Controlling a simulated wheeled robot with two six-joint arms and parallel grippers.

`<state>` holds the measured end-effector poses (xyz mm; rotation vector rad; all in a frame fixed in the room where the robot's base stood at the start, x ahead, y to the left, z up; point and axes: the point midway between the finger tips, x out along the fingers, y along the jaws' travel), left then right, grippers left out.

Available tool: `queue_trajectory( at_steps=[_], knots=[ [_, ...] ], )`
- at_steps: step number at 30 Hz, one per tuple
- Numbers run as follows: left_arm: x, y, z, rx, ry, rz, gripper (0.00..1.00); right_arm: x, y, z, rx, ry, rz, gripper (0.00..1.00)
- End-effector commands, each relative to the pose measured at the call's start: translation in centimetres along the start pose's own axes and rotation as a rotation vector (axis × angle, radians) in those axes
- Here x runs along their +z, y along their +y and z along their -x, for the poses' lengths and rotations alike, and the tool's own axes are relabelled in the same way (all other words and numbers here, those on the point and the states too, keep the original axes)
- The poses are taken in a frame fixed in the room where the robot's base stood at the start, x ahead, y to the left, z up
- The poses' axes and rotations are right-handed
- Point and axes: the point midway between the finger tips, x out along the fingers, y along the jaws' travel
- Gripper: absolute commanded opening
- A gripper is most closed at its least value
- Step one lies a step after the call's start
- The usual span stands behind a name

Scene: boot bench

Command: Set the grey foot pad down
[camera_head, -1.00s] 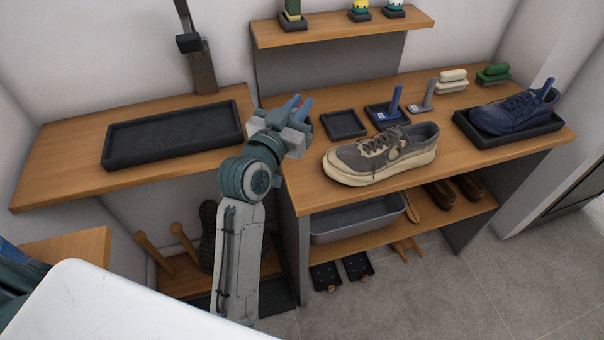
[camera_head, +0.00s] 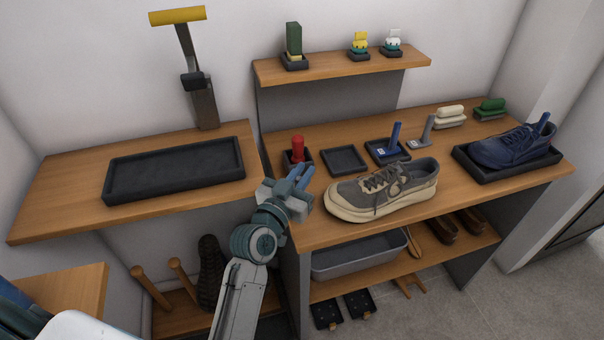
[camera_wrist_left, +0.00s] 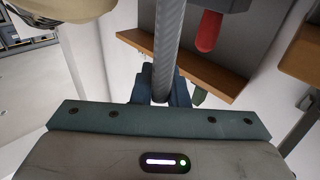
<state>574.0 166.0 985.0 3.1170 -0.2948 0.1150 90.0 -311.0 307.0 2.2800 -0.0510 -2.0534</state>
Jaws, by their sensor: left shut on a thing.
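My left gripper (camera_head: 300,180) is over the left end of the shoe bench, just left of the grey-and-tan shoe's toe. In the left wrist view the gripper (camera_wrist_left: 160,92) is shut on a grey ribbed bar, which I take as the grey foot pad (camera_wrist_left: 168,45). The bar runs from the fingers out of the top of that picture, so its far end is hidden. In the head view I cannot make the held pad out. My right gripper is not in view.
A red-handled piece (camera_head: 297,146), an empty black tray (camera_head: 345,160), a blue-handled piece (camera_head: 394,135) and a grey-handled piece (camera_head: 427,130) stand behind the shoe (camera_head: 385,190). A large empty black tray (camera_head: 175,170) lies on the left shelf. A navy shoe (camera_head: 505,147) is at right.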

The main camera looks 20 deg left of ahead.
Motion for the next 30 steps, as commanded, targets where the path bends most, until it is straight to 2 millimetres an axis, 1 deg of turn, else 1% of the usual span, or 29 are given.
queue_trajectory(
  at_steps=[3, 7, 8, 10, 11, 18, 21, 24, 30],
  knots=[
    [0.0, 0.0, 0.0, 0.0, 0.0, 0.0, 0.0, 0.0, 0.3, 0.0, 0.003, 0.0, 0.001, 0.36],
    [0.4, 0.0, 0.0, 0.0, 0.0, 0.0, 0.0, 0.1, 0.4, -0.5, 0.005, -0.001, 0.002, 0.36],
    [0.2, 0.0, 0.0, 0.0, 0.0, 0.0, 0.2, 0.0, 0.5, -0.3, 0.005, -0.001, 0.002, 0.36],
    [0.2, 0.0, 0.0, 0.0, 0.0, 0.0, 0.33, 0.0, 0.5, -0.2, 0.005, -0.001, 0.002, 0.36],
    [0.2, 0.0, 0.0, 0.0, 0.0, 0.0, 0.35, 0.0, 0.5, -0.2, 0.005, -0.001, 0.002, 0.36],
    [0.2, 0.0, 0.0, 0.0, 0.0, 0.0, 0.35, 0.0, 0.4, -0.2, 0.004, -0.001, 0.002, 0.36],
    [-0.3, 0.0, 0.0, 0.0, 0.0, 0.0, 0.35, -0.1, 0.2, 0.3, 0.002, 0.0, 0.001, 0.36],
    [0.3, 0.0, 1.4, 0.0, -0.002, -0.001, 0.35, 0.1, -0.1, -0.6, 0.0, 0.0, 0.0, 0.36],
    [0.3, 0.0, 5.0, 0.0, 0.0, -0.001, 0.35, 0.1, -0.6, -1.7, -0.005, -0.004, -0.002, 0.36]
  ],
)
